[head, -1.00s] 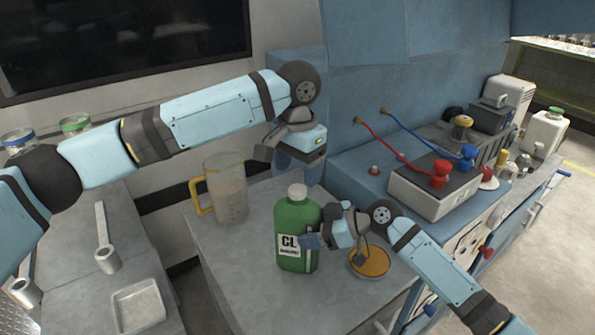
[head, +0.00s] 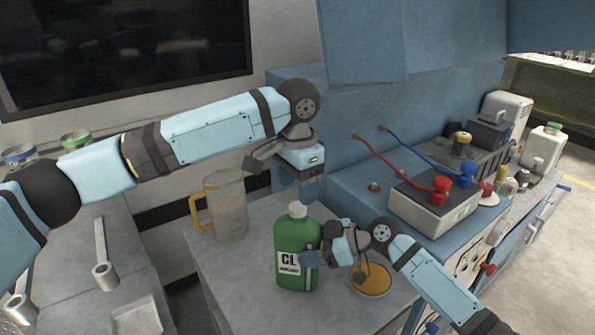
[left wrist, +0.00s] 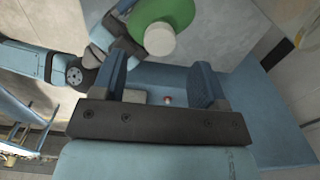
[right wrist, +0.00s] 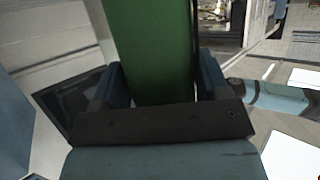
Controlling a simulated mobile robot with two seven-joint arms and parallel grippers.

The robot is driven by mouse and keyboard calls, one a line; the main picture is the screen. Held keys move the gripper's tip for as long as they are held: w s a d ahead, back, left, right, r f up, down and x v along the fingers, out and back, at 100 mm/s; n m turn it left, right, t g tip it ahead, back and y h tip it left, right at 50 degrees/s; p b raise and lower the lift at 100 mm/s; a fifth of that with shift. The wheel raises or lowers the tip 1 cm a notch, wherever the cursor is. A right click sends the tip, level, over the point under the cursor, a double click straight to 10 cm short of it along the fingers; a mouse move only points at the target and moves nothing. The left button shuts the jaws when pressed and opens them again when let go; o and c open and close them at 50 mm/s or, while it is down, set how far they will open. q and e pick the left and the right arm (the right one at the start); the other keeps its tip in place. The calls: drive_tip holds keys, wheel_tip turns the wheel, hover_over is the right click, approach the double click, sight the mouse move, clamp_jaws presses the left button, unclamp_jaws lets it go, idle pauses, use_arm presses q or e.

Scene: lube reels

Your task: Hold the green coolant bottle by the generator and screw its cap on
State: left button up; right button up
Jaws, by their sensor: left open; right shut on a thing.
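The green coolant bottle (head: 296,240) with a "CL" label stands upright on the grey worktop. A whitish cap (head: 297,209) sits on its neck; I cannot tell how tight it is. My right gripper (head: 309,257) is shut on the bottle's side, and the right wrist view shows the green body (right wrist: 158,50) between its fingers. My left gripper (head: 290,184) is open and empty, above and behind the bottle. In the left wrist view the cap (left wrist: 160,39) lies beyond the open left fingers (left wrist: 163,85), apart from them.
A clear jug with a yellow handle (head: 226,205) stands left of the bottle. An amber-filled round dish (head: 372,280) is right of it. A box with red and blue clamps (head: 435,205) sits on the blue unit at right. The worktop in front is clear.

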sight(297, 206)
use_arm(q)
drive_tip(key=shift+f, duration=2.4)
drive_tip(key=c, duration=1)
drive_tip(key=o, duration=1.1)
wheel_tip(297, 206, up, 12)
drive_tip(key=shift+r, duration=0.1)
